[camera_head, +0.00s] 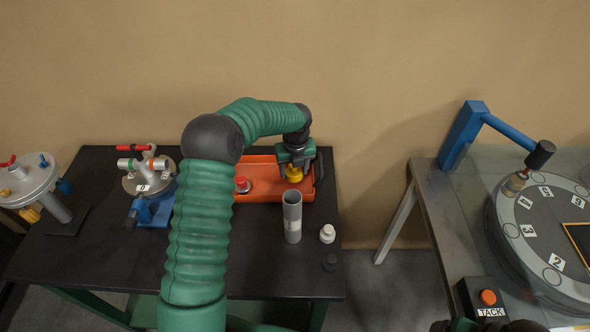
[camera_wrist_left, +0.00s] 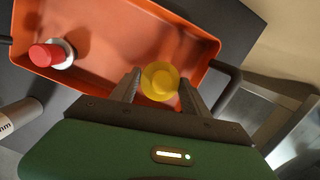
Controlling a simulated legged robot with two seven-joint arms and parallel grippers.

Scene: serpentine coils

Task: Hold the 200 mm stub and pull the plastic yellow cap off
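The stub, a grey tube (camera_head: 292,217) with a pale label, stands upright on the black table, its open top uncovered. The yellow cap (camera_head: 294,174) is apart from it, at the right end of the orange tray; it also shows in the left wrist view (camera_wrist_left: 160,81). My left gripper (camera_head: 296,171) points down there, with one finger close on each side of the cap. Whether the fingers press on it, and whether the cap touches the tray floor, I cannot tell. Only dark and green parts, probably of my right arm, show at the bottom edge; its fingers are not distinguishable.
The orange tray (camera_wrist_left: 100,22) also holds a red-capped white piece (camera_head: 242,184). A white bottle (camera_head: 327,234) and a small black piece (camera_head: 330,262) stand right of the stub. A valve fixture (camera_head: 148,178) is at left. A separate grey table (camera_head: 445,195) carries a numbered dial.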

